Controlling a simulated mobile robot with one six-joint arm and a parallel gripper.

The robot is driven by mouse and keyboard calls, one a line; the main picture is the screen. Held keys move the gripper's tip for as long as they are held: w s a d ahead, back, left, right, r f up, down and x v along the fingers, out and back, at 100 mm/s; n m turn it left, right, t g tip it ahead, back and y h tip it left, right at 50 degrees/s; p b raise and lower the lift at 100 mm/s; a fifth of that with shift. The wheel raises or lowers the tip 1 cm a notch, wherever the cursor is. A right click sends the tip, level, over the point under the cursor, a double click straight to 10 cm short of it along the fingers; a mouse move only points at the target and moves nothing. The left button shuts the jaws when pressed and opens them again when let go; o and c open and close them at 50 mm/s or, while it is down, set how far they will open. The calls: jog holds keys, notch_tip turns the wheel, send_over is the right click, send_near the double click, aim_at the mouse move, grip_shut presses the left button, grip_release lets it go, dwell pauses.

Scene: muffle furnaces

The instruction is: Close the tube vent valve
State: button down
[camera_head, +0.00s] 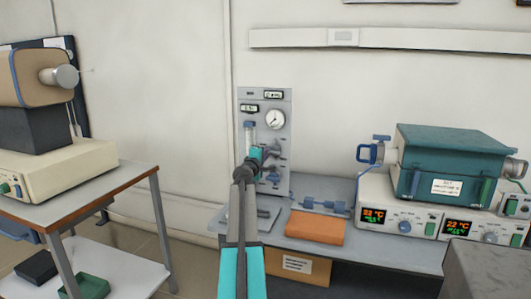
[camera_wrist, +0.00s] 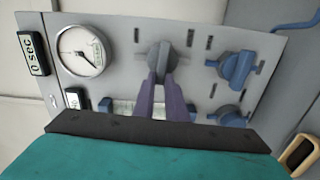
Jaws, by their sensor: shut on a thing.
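The grey upright gas panel (camera_head: 282,104) stands at the back of the bench and fills much of the wrist view (camera_wrist: 200,20). In the wrist view, the purple fingers of my gripper (camera_wrist: 164,80) are shut on a grey knob (camera_wrist: 163,55) on the panel face. Two blue valve handles, one upper (camera_wrist: 235,68) and one lower (camera_wrist: 230,117), sit right of the held knob in the wrist view. A blue handle (camera_head: 371,153) also shows at the furnace's left end. No readable label shows which one is the tube vent valve.
A round gauge (camera_wrist: 81,50) and a small display (camera_wrist: 30,53) are left of the knob. An orange block (camera_head: 316,228) lies on the bench. A teal furnace (camera_head: 450,148) stands right on lit controllers (camera_head: 385,214). A cart (camera_head: 60,205) is at left.

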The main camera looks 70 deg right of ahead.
jog(key=shift+n, duration=0.5)
jog(key=c, duration=1.8)
grip_release()
jog(key=shift+d, duration=0.1)
jog(key=shift+f, duration=0.1)
jog(key=a, duration=1.4)
jog(key=shift+s, duration=0.4)
